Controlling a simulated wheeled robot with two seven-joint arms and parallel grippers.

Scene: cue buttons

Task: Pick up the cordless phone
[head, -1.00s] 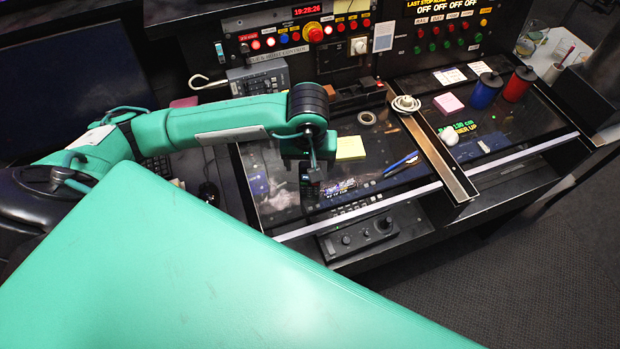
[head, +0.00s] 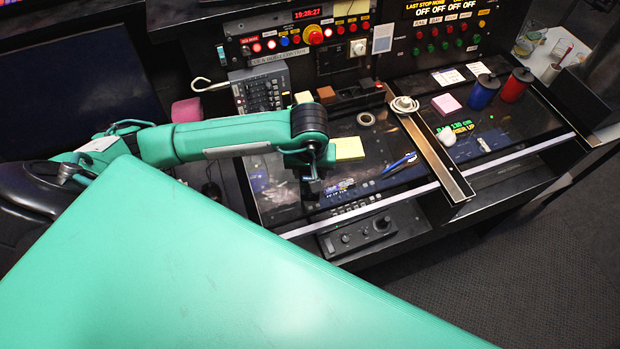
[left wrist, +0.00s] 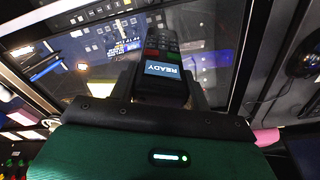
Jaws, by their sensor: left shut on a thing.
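The cordless phone (left wrist: 160,55) is a dark handset with a keypad and a small lit screen reading "READY". In the left wrist view it stands between the two fingers of my left gripper (left wrist: 165,92), which is shut on it. In the head view my left gripper (head: 312,188) is over the left part of the glossy black desk panel. The phone is dark and mostly hidden there, and I cannot tell whether it touches the panel. My right gripper is not in view.
A yellow note pad (head: 348,148) lies just right of my left gripper. A blue pen (head: 398,164) and a metal-edged bar (head: 432,150) lie farther right. Red (head: 515,85) and blue (head: 484,92) cylinders stand at the back right. A keypad box (head: 258,90) is behind my arm.

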